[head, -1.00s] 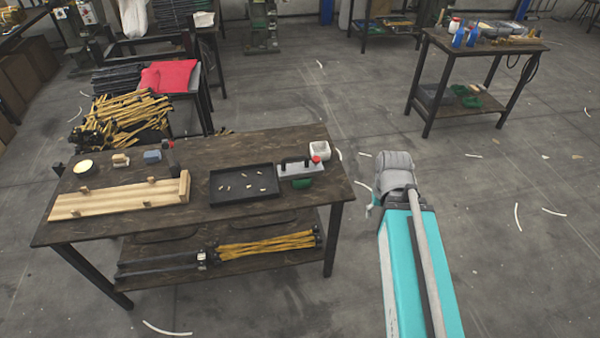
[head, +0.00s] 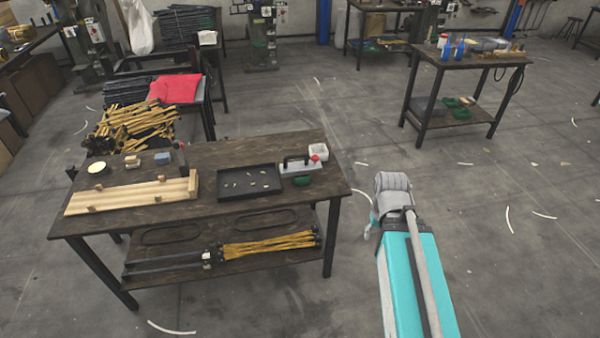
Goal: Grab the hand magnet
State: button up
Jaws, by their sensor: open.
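The tray holds several small pieces. A wooden fixture (head: 130,196) lies on the left. A second table (head: 470,62) stands back right; floor between is mostly clear.

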aim_at(287, 169)
jog(key=z, duration=1.4)
jog(key=i, duration=1.15)
jog(key=u, duration=1.2)
